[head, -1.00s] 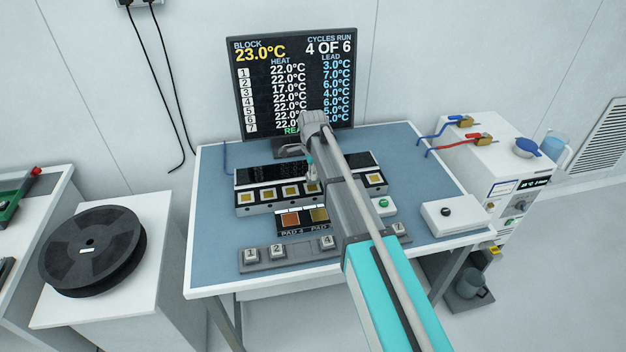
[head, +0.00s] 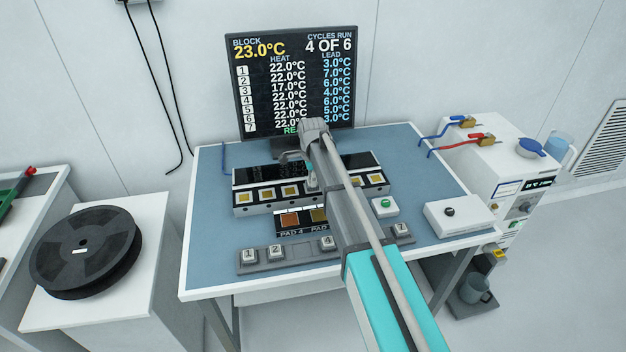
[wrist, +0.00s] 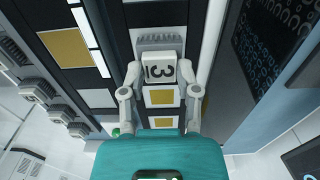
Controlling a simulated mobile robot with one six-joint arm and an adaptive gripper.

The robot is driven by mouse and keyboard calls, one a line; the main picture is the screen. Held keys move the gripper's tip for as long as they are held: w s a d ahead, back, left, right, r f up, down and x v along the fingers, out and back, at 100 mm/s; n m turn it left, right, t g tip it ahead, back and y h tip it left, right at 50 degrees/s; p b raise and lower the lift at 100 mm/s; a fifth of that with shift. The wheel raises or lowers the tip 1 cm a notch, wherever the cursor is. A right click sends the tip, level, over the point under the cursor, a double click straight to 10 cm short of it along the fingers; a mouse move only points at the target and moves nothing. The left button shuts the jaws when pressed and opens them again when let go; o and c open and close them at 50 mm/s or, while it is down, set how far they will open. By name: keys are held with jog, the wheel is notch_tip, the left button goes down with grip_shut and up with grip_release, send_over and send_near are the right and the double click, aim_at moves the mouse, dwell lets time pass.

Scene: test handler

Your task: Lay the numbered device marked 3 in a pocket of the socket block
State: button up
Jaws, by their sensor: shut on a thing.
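The device marked 3 (wrist: 160,68) is a small pale square block with a dark 3 on its top, in the wrist view. My gripper (wrist: 160,76) is shut on it, with one finger at each side. In the head view my arm hides part of the block and the device.
A grey rack (head: 300,253) at the table's front holds devices 1, 2, 4 and 7; my arm hides part of it. Dark plates with pads (head: 290,220) lie between rack and block. A monitor (head: 290,85) stands behind. A green-button box (head: 385,206) is at right.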

jog(key=shift+f, duration=0.1)
jog(key=o, duration=1)
jog(key=shift+o, duration=0.2)
notch_tip(320, 180, up, 12)
jog(key=p, duration=1.2)
dwell(0.6)
jog(key=s+d+n, duration=1.4)
jog(key=s+d, duration=0.9)
jog(key=s, duration=0.3)
jog(key=shift+d+n, duration=0.2)
jog(key=shift+n, duration=0.2)
